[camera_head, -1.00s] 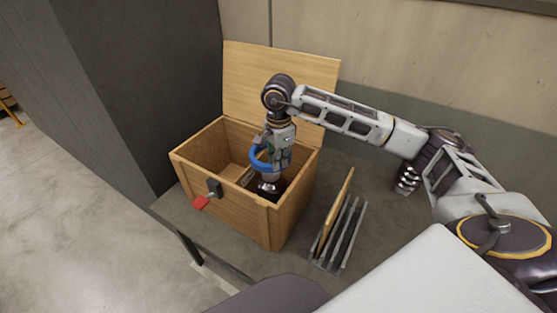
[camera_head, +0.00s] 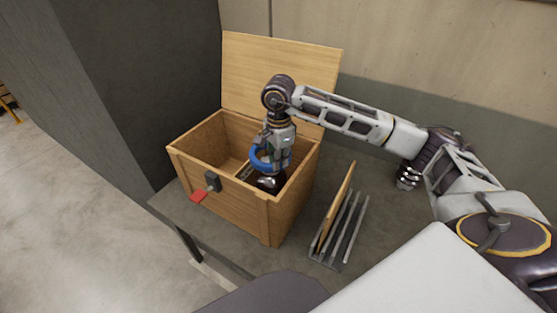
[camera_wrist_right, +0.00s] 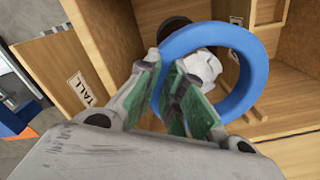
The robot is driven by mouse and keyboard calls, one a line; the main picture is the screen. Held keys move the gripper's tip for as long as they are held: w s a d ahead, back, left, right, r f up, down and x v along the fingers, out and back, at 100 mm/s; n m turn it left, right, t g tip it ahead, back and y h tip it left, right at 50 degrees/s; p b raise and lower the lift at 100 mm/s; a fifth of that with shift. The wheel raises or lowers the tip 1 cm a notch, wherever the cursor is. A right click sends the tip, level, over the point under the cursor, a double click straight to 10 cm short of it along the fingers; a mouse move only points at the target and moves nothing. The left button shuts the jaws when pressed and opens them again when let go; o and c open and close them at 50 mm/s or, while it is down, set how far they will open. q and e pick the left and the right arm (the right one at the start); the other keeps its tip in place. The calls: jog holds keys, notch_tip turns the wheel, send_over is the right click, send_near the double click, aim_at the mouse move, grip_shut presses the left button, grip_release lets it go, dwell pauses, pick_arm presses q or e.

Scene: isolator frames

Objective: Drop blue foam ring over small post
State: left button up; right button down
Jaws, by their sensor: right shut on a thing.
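The blue foam ring (camera_head: 258,163) is held by my right gripper (camera_head: 277,145), fingers pointing down, at the mouth of an open wooden chest (camera_head: 225,205). In the right wrist view the green-padded fingers (camera_wrist_right: 168,75) are shut on one side of the blue ring (camera_wrist_right: 252,82), which looks tilted. A pale, blocky object (camera_wrist_right: 203,66) shows through the ring's hole; I cannot tell whether it is the small post. A dark object with a shiny top (camera_head: 269,184) shows just below the ring in the head view. My left gripper is out of view.
The chest's lid (camera_head: 275,75) stands open behind. A "TALL" label (camera_wrist_right: 78,88) is on wood in the wrist view.

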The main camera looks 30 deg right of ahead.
jog(key=c, duration=1.5)
grip_release()
jog(key=shift+r, duration=6)
jog(key=shift+s+f, duration=0.1)
